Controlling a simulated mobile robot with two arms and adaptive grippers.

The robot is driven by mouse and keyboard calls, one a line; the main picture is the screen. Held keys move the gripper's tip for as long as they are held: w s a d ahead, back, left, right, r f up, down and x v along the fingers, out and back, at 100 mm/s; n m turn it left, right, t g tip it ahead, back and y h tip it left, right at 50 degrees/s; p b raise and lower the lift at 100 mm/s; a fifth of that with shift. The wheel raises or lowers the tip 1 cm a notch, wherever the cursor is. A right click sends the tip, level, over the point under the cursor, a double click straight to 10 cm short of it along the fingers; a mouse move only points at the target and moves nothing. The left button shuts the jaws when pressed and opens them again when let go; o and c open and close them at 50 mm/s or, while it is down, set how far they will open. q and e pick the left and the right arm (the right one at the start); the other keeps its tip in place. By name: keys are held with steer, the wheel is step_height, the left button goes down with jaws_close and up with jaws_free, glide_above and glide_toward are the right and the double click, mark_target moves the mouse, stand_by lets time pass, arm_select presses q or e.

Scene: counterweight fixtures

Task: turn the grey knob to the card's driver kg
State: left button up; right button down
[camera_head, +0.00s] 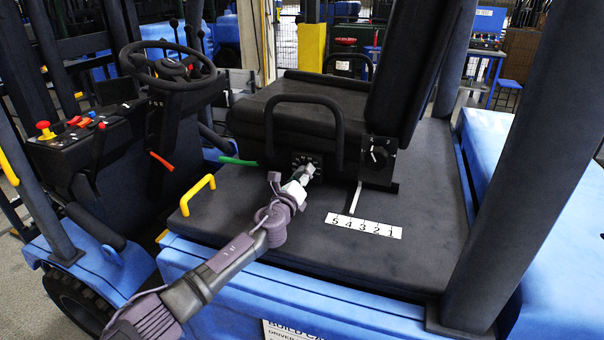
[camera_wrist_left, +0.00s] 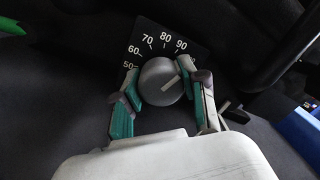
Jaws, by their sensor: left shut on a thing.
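The grey knob (camera_wrist_left: 158,82) shows in the left wrist view, on a black dial plate (camera_wrist_left: 150,38) with white numbers 50 to 90. The knob's pale line slants up and right, to the right of the 90 mark; the number there is hidden by a finger. My left gripper (camera_wrist_left: 163,88) is shut on the knob, one finger on each side. In the head view the left gripper (camera_head: 305,174) reaches the dial at the seat's side and covers the knob. A white card (camera_head: 290,331) shows at the bottom edge, cut off; its driver kg is not readable.
The seat (camera_head: 290,110) has a black loop handle (camera_head: 306,98) above the dial. A dark knob (camera_head: 379,154) is to the right. A green lever (camera_head: 238,161) and yellow handle (camera_head: 198,195) are left of the gripper. A number strip (camera_head: 363,225) lies on the deck.

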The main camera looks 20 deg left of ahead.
arm_select(q)
steer(key=shift+m+p, duration=0.65)
steer(key=shift+m, duration=1.65)
steer(key=shift+f, duration=0.1)
steer(key=o, duration=1.1)
steer(key=shift+o, duration=0.2)
steer(key=s, duration=1.2)
steer(key=shift+a+f, duration=0.2)
steer(key=shift+a, duration=0.15)
